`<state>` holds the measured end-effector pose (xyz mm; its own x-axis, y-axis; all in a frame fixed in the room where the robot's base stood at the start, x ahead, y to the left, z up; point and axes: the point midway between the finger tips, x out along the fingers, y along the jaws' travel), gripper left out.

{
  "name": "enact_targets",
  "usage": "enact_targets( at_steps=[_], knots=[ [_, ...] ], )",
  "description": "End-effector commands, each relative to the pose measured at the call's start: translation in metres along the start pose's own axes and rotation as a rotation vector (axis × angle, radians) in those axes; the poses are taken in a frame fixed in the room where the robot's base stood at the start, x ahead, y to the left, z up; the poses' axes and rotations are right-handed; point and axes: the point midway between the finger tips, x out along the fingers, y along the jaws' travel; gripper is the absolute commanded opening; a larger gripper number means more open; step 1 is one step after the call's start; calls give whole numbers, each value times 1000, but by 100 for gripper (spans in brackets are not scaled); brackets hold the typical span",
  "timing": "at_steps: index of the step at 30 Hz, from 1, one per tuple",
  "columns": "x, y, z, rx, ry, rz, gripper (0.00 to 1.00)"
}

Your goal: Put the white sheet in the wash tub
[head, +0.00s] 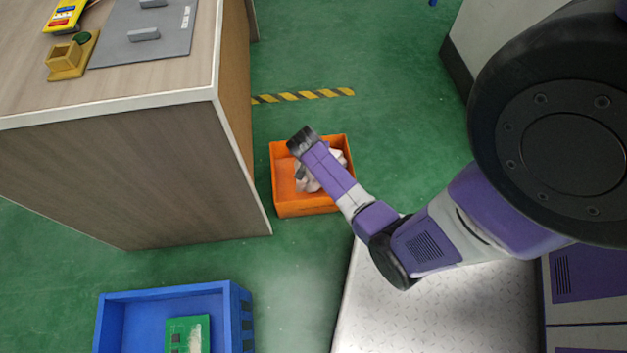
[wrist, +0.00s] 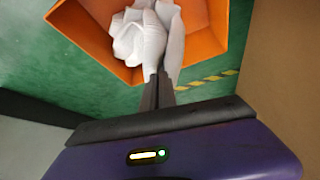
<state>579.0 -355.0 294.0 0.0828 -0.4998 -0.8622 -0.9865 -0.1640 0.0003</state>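The white sheet (wrist: 140,38) is a crumpled bundle at the fingertips of my gripper (wrist: 158,82). The fingers are close together, with cloth bunched between and around their tips. The sheet is over the orange tub (wrist: 206,18), and its lower part overlaps the rim in the wrist view. In the head view the orange tub (head: 283,182) stands on the floor, with the sheet (head: 310,180) partly hidden behind my arm and gripper (head: 300,140). I cannot tell whether the sheet touches the tub's bottom.
A wooden-sided bench (head: 120,150) stands left of the orange tub, with a grey plate (head: 150,35) and small fixtures on top. A blue crate (head: 240,315) holding a green board (head: 187,335) is at lower left. Yellow-black tape (head: 305,95) marks the green floor behind the tub.

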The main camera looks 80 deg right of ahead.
Motion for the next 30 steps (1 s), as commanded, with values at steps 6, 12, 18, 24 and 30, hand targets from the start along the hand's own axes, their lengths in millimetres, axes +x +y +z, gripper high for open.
enact_targets(
  at_steps=[6, 12, 18, 24, 30],
  knots=[
    [-1, 0, -1, 0, 1, 0, 6],
    [-1, 0, -1, 0, 0, 0, 27],
    [-1, 0, -1, 0, 0, 0, 39],
    [-1, 0, 0, 0, 0, 0, 55],
    [-1, 0, 0, 0, 0, 0, 72]
  ],
)
